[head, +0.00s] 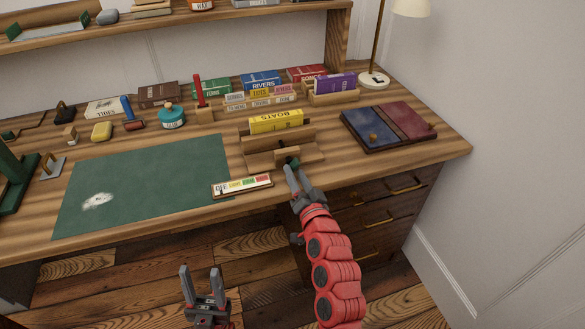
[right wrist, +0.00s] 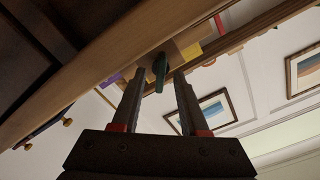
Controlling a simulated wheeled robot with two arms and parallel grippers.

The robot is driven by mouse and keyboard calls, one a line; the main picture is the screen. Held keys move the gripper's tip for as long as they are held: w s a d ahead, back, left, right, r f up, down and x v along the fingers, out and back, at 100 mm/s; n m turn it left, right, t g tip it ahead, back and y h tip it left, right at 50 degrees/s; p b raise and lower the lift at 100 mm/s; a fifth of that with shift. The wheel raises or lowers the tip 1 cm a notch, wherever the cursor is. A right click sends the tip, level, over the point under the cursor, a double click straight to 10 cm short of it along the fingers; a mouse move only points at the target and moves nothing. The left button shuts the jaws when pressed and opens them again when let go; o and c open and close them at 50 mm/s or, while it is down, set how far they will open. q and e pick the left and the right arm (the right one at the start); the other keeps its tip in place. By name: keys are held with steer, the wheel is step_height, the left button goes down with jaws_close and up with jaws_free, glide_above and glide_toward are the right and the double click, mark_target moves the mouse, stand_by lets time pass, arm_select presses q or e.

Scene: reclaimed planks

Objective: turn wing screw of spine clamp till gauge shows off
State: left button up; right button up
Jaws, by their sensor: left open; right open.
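The wooden spine clamp (head: 262,158) stands near the desk's front edge, with the yellow BOATS book (head: 276,121) upright in it. Its dark green wing screw (head: 292,161) faces the front. The gauge (head: 242,186), a strip marked OFF with coloured fields, lies left of the clamp; its pointer is too small to read. My right gripper (head: 296,172) is open at the wing screw. In the right wrist view the wing screw (right wrist: 160,68) shows between the spread fingertips (right wrist: 159,82), with gaps on both sides. My left gripper (head: 202,270) is open and empty, in front of the desk.
A green mat (head: 140,180) covers the left of the desk. A blue and red book cover (head: 385,126) lies to the right. Several books, a teal pot (head: 172,118) and a lamp (head: 374,78) stand behind. Drawers (head: 385,205) are under the front edge.

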mark_target(294, 171)
steer(key=p+v, duration=0.1)
steer(key=v, duration=1.3)
stand_by(0.8)
steer(key=p+x, duration=1)
steer(key=x, duration=0.7)
steer(key=shift+w+a, duration=0.15)
steer(key=shift+w, duration=0.1)
